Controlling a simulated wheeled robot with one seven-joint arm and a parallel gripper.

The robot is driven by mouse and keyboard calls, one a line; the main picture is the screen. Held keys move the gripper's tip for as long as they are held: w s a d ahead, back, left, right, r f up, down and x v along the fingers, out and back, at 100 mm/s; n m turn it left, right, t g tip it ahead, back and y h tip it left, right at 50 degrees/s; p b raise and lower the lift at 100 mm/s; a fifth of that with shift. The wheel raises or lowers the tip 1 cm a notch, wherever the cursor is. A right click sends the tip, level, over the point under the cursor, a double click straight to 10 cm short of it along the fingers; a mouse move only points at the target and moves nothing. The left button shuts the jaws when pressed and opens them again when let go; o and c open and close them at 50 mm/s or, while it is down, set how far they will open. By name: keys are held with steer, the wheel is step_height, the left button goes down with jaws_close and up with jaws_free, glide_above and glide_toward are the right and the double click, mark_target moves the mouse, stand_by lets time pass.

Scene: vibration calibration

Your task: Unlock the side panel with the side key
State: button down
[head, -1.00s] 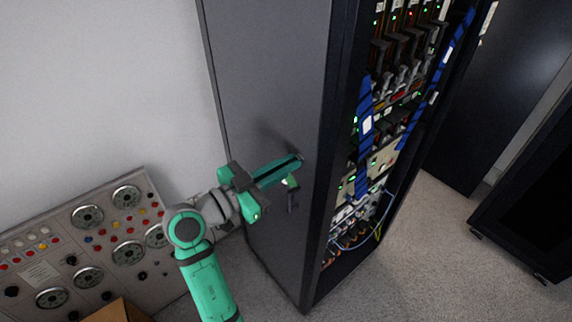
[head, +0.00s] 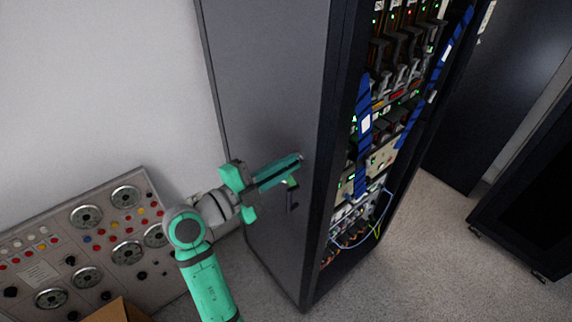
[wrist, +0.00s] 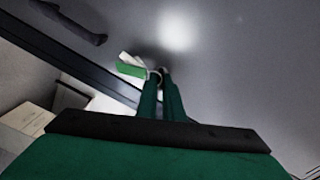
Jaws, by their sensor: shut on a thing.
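The side panel (head: 268,85) is the tall grey flat side of the dark rack cabinet, and it looks closed. My gripper (head: 298,158) points at it, with its fingertips at the panel near the front edge. In the wrist view the fingers (wrist: 160,95) are together on the side key, whose small ring (wrist: 155,76) shows at the tips. A green and white tag (wrist: 131,67) hangs from the key; its green part also shows below the fingers in the head view (head: 291,182). The key's shaft and the lock are hidden. A dark handle (head: 292,199) sits on the panel just below.
The cabinet's open front (head: 385,125) shows lit modules, blue straps and cables. A control console (head: 100,240) with dials and buttons stands at the lower left, with a cardboard box (head: 118,309) before it. Other dark cabinets (head: 530,200) stand right. Carpet between is clear.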

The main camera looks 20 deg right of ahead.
steer(key=m, duration=0.4)
steer(key=shift+s+d+f+m, duration=0.1)
steer(key=shift+m, duration=0.3)
stand_by(0.4)
steer(key=c, duration=1.9)
jaws_free()
steer(key=shift+f, duration=0.1)
